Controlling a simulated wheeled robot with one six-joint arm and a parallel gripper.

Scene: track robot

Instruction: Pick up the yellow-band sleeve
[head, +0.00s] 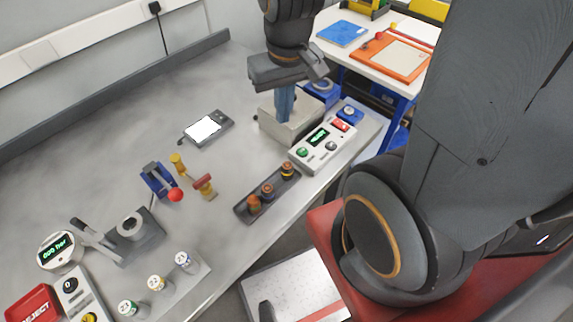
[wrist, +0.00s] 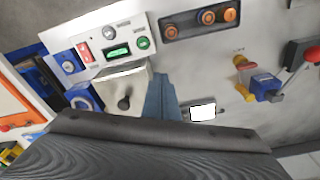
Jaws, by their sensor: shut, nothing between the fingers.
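The sleeve that looks yellow-banded (head: 157,284) is a small pale cylinder. It stands upright at the lower left of the head view, between a green-banded sleeve (head: 129,309) and a blue-banded sleeve (head: 183,262), on a light grey strip. It is not visible in the wrist view. My gripper (head: 285,118) points down at the far right end of the bench, well away from the sleeves. Its blue fingers are together and empty, beside or over a cream box (head: 301,131); contact cannot be told. The fingers also show in the wrist view (wrist: 162,80).
A control panel (head: 325,147) and a dark tray (head: 251,212) of copper-coloured parts lie along the front edge. A blue clamp with a red knob (head: 175,195), a grey fixture (head: 131,228) and a round gauge (head: 59,250) stand near the sleeves. The back middle is mostly clear.

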